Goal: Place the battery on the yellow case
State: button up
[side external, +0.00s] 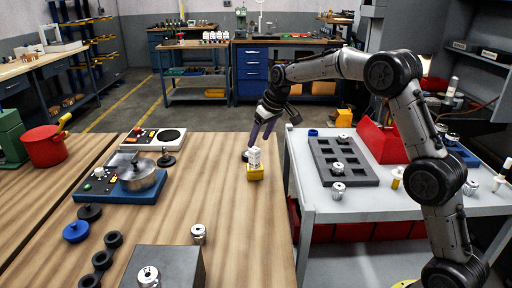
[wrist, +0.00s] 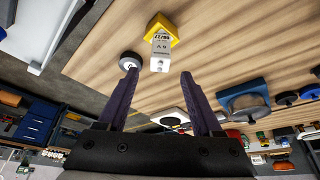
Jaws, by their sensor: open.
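The battery (side external: 254,158) is a small white block with printed lettering. It stands upright on the yellow case (side external: 255,174) on the wooden bench. My gripper (side external: 260,145) has purple fingers and is open, just behind and above the battery in the side view. In the wrist view my gripper (wrist: 158,75) has empty space between its fingertips, and the battery lies just beyond them. I see no finger touching it.
A small round dark part (wrist: 130,61) sits close beside the battery. A grey cart (side external: 315,215) with a slotted dark tray (side external: 325,160) stands to the right. A control panel (side external: 158,137) and blue fixture (side external: 140,192) are to the left. The bench around the case is mostly clear.

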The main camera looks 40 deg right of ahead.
jog(key=v, duration=0.6)
jog(key=s+a+r, duration=0.3)
jog(key=s+a, duration=0.1)
jog(key=s, duration=0.6)
jog(key=s+a+r, duration=0.3)
jog(key=s, duration=0.7)
jog(key=s+a+f, duration=0.1)
jog(key=s+f, duration=0.2)
jog(key=s, duration=0.6)
jog(key=s+a+f+t, duration=0.1)
jog(key=s+f, duration=0.3)
jog(key=s, duration=0.5)
jog(key=shift+s+a, duration=0.3)
jog(key=shift+s, duration=0.05)
